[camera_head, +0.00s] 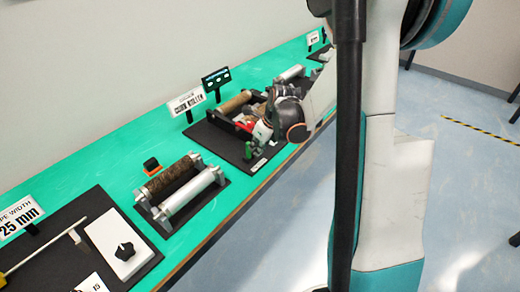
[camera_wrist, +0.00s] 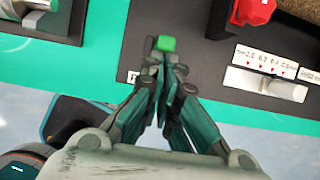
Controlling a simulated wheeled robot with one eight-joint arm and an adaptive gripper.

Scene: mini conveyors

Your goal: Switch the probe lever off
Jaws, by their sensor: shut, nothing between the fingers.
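A small bright green block (camera_wrist: 165,44), which may be the tip of the probe lever, sits on a dark base plate in the wrist view. Anything below it is hidden by my fingers. My gripper (camera_wrist: 166,70) is shut and empty, its dark green fingertips together just in front of the green block. I cannot tell whether they touch it. In the head view my wrist covers part of the same dark station (camera_head: 215,139), and a small green shape (camera_head: 249,151) shows at its front edge.
A red knob (camera_wrist: 253,12) and a white scale with a slider (camera_wrist: 265,84) lie to the right in the wrist view. A roller stand (camera_head: 181,188) and a panel with a black knob (camera_head: 124,250) stand nearer along the green bench (camera_head: 120,165).

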